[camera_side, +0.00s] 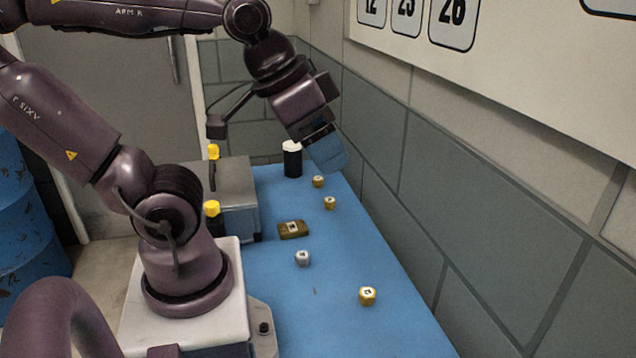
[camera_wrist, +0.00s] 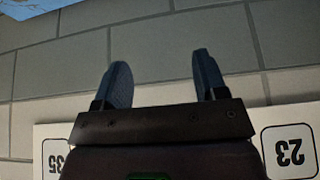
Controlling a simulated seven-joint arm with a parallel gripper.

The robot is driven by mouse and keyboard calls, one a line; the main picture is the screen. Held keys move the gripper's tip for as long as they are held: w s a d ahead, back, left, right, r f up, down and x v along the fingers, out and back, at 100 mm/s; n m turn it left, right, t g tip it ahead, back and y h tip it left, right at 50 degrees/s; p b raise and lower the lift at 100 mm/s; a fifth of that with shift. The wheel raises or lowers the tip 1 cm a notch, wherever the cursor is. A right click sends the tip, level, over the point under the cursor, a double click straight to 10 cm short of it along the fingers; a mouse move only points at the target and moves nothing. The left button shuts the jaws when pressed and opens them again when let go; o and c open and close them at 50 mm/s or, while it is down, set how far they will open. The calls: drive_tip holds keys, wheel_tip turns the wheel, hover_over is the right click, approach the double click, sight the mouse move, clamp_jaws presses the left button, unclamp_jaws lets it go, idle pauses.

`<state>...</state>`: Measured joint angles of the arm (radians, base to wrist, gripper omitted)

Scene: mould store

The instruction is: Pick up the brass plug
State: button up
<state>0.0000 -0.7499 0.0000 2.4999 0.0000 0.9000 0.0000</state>
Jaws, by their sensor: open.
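Several small brass-coloured pieces with pale labels on top stand on the blue table (camera_side: 330,325). One (camera_side: 367,295) is near the front right; two more, a middle one (camera_side: 329,203) and a far one (camera_side: 318,181), stand further back near the wall. I cannot tell which is the brass plug. A silver piece (camera_side: 303,258) and a flat brass-brown block (camera_side: 293,229) lie between them. My gripper (camera_side: 328,152) is above the far end of the table, tilted toward the wall. In the wrist view its blue fingers (camera_wrist: 163,80) are apart with nothing between them.
A black cylinder with a white top (camera_side: 292,162) stands at the far end, close to my gripper. A grey box (camera_side: 238,190) with yellow knobs stands left. The block wall (camera_side: 450,210) bounds the right side. The front of the table has free room.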

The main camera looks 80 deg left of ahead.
wheel_tip(320, 180, up, 6)
drive_tip(key=w+a+r+m+g+y, duration=0.1)
drive_tip(key=w+a+m+y, duration=0.1)
drive_tip(key=w+a, duration=0.4)
drive_tip(key=w+a+r+m+g+y, duration=0.1)
drive_tip(key=w+a+m+y, duration=0.15)
drive_tip(key=a, duration=0.55)
drive_tip(key=w+a+f+m+g+y, duration=0.1)
drive_tip(key=w+a+m+g+y, duration=0.15)
drive_tip(key=a, duration=0.75)
drive_tip(key=w+a+f+m+g+y, duration=0.1)
drive_tip(key=w+a+m+g+y, duration=0.2)
drive_tip(key=a, duration=0.7)
drive_tip(key=w+a+f+m+g+y, duration=0.1)
drive_tip(key=a+m+g+y, duration=0.25)
drive_tip(key=a, duration=0.65)
approach(319, 178)
drive_tip(key=shift+s+a+r+t+h, duration=0.1)
drive_tip(key=shift+s+a+t+h, duration=0.3)
drive_tip(key=shift+s+a, duration=0.5)
drive_tip(key=shift+s+a+f, duration=0.1)
drive_tip(key=shift+a+f, duration=0.05)
drive_tip(key=shift+f, duration=0.1)
drive_tip(key=shift+m, duration=0.25)
drive_tip(key=shift+w+x, duration=0.15)
drive_tip(key=shift+x, duration=1.55)
drive_tip(key=shift+w+x, duration=0.2)
drive_tip(key=shift+x, duration=1.45)
drive_tip(key=shift+a, duration=0.1)
drive_tip(key=c, duration=1)
